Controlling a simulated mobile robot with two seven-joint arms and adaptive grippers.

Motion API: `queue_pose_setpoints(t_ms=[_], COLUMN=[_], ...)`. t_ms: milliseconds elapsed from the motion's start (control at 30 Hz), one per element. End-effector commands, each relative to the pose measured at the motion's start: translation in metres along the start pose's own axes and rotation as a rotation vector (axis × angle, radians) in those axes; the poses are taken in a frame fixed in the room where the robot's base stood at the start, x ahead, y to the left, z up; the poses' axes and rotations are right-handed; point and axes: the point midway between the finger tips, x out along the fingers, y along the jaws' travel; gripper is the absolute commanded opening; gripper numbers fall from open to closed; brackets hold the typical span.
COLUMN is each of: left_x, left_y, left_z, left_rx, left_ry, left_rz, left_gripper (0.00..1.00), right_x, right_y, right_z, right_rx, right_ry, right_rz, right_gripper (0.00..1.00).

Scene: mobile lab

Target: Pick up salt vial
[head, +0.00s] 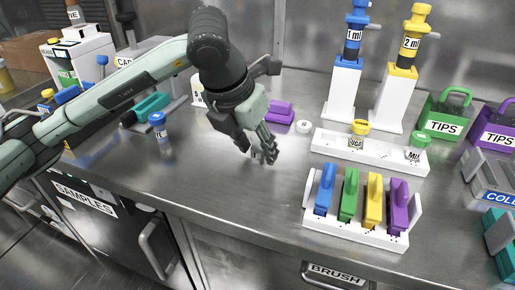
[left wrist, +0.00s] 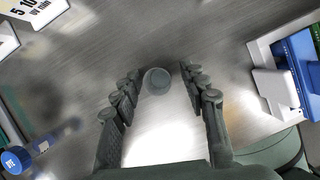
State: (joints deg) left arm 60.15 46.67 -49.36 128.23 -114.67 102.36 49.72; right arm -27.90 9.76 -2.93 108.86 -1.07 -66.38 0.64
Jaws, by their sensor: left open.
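My left gripper (head: 268,152) is open and points down over the middle of the bench. In the left wrist view its fingers (left wrist: 158,92) are spread on both sides of a small round grey thing (left wrist: 157,80) seen from above, with gaps to either side. I cannot tell whether that is a vial. A clear vial with a blue cap (head: 157,119) stands upright to the left of the gripper. Its label is too small to read. A yellow-capped vial (head: 358,141) and a green-capped vial (head: 416,154) are in a white rack (head: 340,148) to the right.
A holder with blue, green, yellow and purple items (head: 360,225) stands right of the gripper. A small white round thing (head: 303,127) and a purple item (head: 279,112) lie behind it. Green (head: 444,118) and purple (head: 497,130) TIPS boxes stand at right. The front bench is clear.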

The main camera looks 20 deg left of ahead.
Motion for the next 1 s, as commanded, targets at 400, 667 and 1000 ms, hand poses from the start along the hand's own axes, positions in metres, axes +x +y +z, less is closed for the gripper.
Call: queue_pose_setpoints(t_ms=[400, 667, 1000], left_x=[-0.001, -0.001, -0.034], left_y=[0.0, 0.0, -0.001], left_z=[0.0, 0.0, 0.015], left_rx=[0.0, 0.0, 0.001], left_ry=[0.0, -0.001, -0.006], left_rz=[-0.001, -0.001, -0.001], left_gripper=[0.0, 0.0, 0.0], right_x=[-0.003, -0.002, -0.003], right_y=[0.001, 0.002, 0.003], right_z=[-0.004, -0.004, -0.003], right_rx=[0.001, 0.002, 0.002], right_ry=[0.006, 0.005, 0.001], right_rz=[0.002, 0.003, 0.006], right_gripper=[0.37, 0.37, 0.37])
